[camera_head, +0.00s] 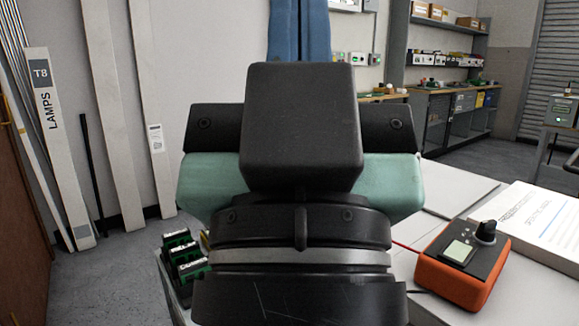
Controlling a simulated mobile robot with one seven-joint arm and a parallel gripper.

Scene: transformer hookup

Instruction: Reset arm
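My own arm, in black and teal with a silver band, fills the middle of the head view and hides much of the table behind it. No gripper fingers show, so my gripper is not in view. An orange box (455,284) with a black top, a pale screen and a black knob stands on the white table (455,189) at the right. A red wire (405,246) runs from it toward my arm, and its far end is hidden. Several green terminal blocks (184,256) with white labels sit at the left, partly behind my arm.
A thick white book (548,228) lies at the right of the table. Long boxes, one marked LAMPS (48,130), lean on the left wall. A workbench with shelves (445,110) stands at the back right. Another instrument (562,110) stands at the far right. Floor shows at the left.

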